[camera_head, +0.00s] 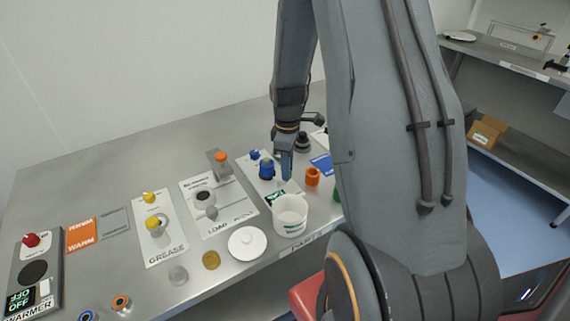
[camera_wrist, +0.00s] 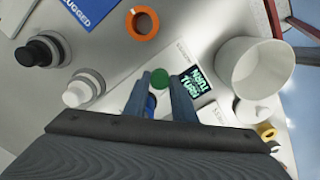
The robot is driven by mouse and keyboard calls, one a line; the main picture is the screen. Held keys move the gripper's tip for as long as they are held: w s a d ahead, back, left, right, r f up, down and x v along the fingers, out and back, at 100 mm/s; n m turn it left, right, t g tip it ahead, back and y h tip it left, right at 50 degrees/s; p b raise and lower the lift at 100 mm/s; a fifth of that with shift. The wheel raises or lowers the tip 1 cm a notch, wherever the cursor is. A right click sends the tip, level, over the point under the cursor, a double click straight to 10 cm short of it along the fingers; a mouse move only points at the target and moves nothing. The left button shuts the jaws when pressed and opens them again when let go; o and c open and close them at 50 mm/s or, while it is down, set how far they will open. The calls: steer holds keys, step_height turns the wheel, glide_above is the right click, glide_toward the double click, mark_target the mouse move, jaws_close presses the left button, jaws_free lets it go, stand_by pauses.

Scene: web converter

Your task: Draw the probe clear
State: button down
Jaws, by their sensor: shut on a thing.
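My gripper (camera_wrist: 163,88) points down at the pale station plate and shows in the head view (camera_head: 287,176) beside a blue knob (camera_head: 266,169). In the wrist view its two fingers are closed about a small green round-ended piece (camera_wrist: 160,79), which I take to be the probe. The rest of the probe is hidden, and I cannot tell how far it sits in anything. A small lit display (camera_wrist: 200,88) with green text lies close to the fingertips. It also shows in the head view (camera_head: 279,198).
A white cup (camera_head: 290,217) stands close in front of the gripper, and an orange ring (camera_head: 312,177) to its right. Black (camera_wrist: 38,52) and white (camera_wrist: 76,94) knobs stand nearby. A white disc (camera_head: 247,243) lies near the bench's front edge. Knobbed panels fill the left.

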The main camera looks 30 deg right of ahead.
steer(key=c, duration=1.5)
jaws_free()
steer(key=shift+s, duration=0.25)
steer(key=shift+o, duration=0.2)
steer(key=shift+r, duration=0.1)
steer(key=shift+w+r, duration=0.1)
steer(key=shift+r, duration=0.15)
steer(key=shift+r+b, duration=0.9)
steer(key=shift+r, duration=2.65)
steer(key=shift+a, duration=0.1)
steer(key=s+a+r+m+t, duration=0.1)
steer(key=s+a+r+m, duration=0.2)
steer(key=s+a+m, duration=0.6)
steer(key=s+a, duration=0.4)
steer(key=a, duration=0.1)
steer(key=shift+a, duration=0.4)
